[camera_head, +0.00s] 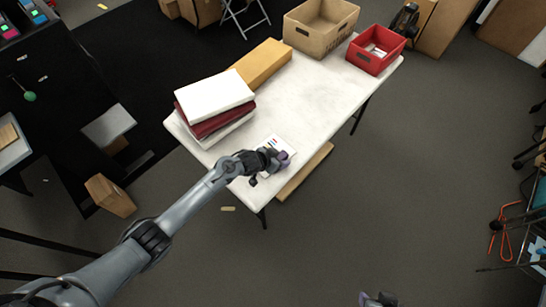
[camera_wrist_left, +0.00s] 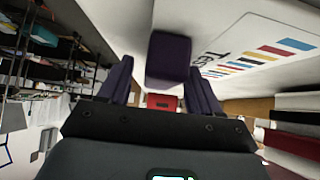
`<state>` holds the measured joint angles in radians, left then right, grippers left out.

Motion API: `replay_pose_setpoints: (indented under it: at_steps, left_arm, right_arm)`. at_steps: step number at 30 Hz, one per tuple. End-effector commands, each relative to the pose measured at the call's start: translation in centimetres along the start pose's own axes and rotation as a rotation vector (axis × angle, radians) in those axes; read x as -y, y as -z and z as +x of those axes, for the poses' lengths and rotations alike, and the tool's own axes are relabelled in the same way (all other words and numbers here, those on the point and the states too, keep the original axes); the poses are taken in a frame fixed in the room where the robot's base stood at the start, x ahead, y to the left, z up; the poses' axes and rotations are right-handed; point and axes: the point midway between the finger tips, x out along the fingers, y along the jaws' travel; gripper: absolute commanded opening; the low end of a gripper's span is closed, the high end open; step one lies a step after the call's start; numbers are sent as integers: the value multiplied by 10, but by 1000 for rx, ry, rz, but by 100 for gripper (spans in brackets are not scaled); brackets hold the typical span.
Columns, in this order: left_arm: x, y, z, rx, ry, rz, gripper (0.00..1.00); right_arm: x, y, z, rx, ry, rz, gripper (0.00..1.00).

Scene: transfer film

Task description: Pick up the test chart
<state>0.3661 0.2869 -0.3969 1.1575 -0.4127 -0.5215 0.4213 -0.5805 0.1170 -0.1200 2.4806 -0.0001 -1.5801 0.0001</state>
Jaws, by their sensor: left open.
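The test chart (camera_head: 277,144) is a white card with printed text and coloured bars. It lies flat on the white table near its front edge, partly hidden by my left gripper (camera_head: 279,160). That gripper is open over the chart's near side. In the left wrist view the chart (camera_wrist_left: 262,48) is upper right, beside the right-hand purple finger; touching or apart, I cannot tell. A dark purple block-like part (camera_wrist_left: 168,60) shows between the fingers (camera_wrist_left: 160,92), likely the gripper's own. My right gripper (camera_head: 378,299) is partly visible at the bottom edge, away from the table.
The white table (camera_head: 318,100) also bears a stack of white and dark red folded things (camera_head: 214,101), a yellow-brown box (camera_head: 262,64), an open cardboard box (camera_head: 320,27) and a red crate (camera_head: 376,50). The table's middle is clear.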

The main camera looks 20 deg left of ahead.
Motion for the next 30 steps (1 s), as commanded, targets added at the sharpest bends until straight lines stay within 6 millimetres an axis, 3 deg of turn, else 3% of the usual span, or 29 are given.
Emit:
replay_pose_setpoints:
  at_steps: [3,14,24,30]
  left_arm:
    - [0,0,0,0,0,0,61]
    - [0,0,0,0,0,0,7]
    - [0,2,-3,0,0,0,6]
    - [0,14,-14,-3,0,1,6]
  right_arm:
    - [-1,0,0,1,-3,-4,43]
    - [-2,0,0,1,-6,-8,43]
    - [0,0,-1,1,-2,-2,43]
    - [0,2,-6,0,1,2,43]
